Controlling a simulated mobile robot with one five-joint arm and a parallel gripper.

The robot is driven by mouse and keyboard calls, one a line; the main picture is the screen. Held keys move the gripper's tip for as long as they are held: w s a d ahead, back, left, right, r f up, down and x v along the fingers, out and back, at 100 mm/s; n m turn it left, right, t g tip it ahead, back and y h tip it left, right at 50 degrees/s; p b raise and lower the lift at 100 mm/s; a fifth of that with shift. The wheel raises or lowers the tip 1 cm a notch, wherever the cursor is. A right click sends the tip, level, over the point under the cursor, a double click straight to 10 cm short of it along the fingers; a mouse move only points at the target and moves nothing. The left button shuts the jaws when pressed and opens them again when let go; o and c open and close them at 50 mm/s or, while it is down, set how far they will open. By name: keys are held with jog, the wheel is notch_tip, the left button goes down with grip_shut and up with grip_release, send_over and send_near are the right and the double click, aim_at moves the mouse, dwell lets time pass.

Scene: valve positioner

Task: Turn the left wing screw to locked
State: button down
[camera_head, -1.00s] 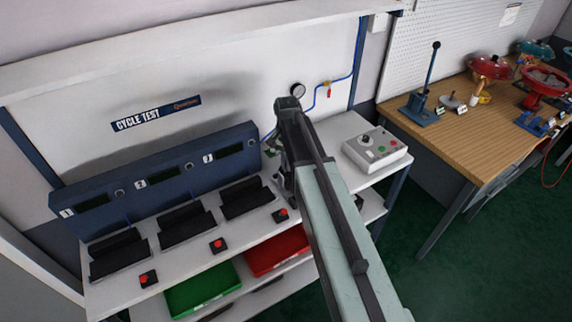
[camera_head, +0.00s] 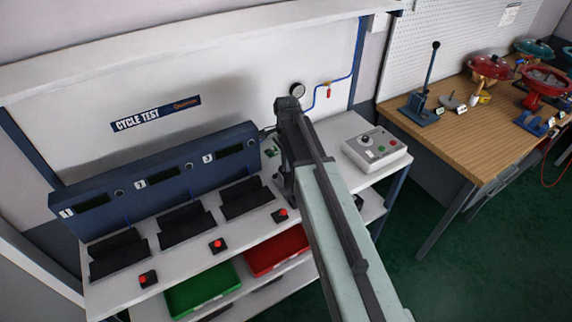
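I cannot make out a left wing screw in this view; it may be hidden behind my arm or too small to see. My arm reaches up from the lower right over the white test bench (camera_head: 127,299). My gripper (camera_head: 279,178) is at the arm's far end, pointing down near the bench top, right of station 3. Its fingers are mostly hidden by the arm link, so I cannot tell whether they are open or hold anything. A small green piece (camera_head: 271,152) shows just left of the gripper.
The blue three-station panel (camera_head: 155,182) stands on the bench with black cradles and red buttons before it. A grey control box (camera_head: 374,149) sits right of my arm. Green (camera_head: 203,290) and red (camera_head: 277,250) bins are below. A wooden table (camera_head: 455,148) with valve parts stands at right.

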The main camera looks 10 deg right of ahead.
dwell(0.4)
jog(key=c, duration=1.6)
grip_release()
notch_tip(320, 180, up, 8)
jog(key=p, duration=0.8)
jog(key=shift+f, duration=0.1)
